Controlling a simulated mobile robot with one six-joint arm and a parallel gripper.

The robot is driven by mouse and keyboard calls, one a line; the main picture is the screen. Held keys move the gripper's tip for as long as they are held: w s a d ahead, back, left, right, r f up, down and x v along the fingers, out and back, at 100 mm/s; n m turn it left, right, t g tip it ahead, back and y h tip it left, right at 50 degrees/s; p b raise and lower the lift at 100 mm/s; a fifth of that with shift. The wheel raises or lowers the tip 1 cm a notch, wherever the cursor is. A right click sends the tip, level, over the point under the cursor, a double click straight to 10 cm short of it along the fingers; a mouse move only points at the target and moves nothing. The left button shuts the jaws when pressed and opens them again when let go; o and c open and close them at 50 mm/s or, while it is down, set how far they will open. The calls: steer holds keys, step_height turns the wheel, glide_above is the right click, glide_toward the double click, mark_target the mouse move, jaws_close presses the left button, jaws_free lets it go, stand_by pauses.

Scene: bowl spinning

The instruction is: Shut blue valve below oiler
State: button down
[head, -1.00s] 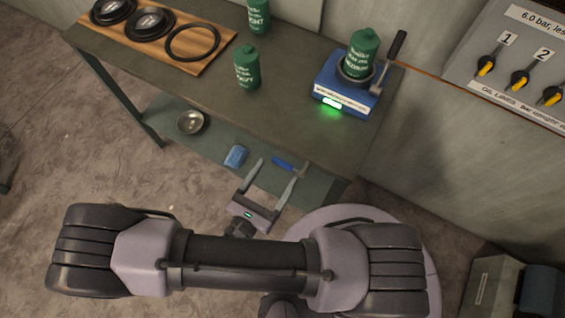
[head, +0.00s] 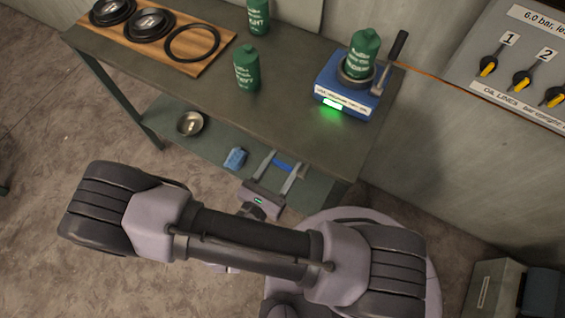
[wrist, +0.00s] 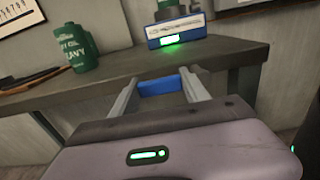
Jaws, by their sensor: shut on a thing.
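A blue valve handle (head: 283,168) sits below the front edge of the bench top, in front of the lower shelf in the head view. It also shows in the wrist view (wrist: 160,86) as a blue bar lying crosswise between my fingers. My gripper (head: 286,160) is shut on this handle, one finger at each end of it. In the wrist view my gripper (wrist: 160,76) reaches under the bench edge. A blue base (head: 343,86) with a green bottle (head: 363,50) and a black-handled lever stands on the bench above, its green light lit. The valve body is hidden.
The bench top (head: 300,120) overhangs just above my gripper. A blue cloth-like item (head: 235,158) and a metal bowl (head: 190,123) lie on the lower shelf. Green bottles (head: 247,70) and a wooden board (head: 205,65) stand on the bench. A switch panel (head: 520,65) is at right.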

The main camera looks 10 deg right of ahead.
steer(key=shift+f, duration=0.1)
steer(key=n, duration=0.1)
steer(key=f+n, duration=0.1)
steer(key=n+p, duration=0.1)
steer(key=shift+s+d+f+n, duration=0.15)
steer(key=shift+f+n, duration=0.1)
steer(key=shift+n, duration=0.15)
steer(key=s+d+f+n, duration=0.3)
steer(key=d+f+n, duration=0.1)
steer(key=n, duration=1)
steer(key=shift+p, duration=0.35)
steer(key=shift+s+d, duration=0.1)
steer(key=c, duration=0.6)
jaws_free()
steer(key=shift+o, duration=0.2)
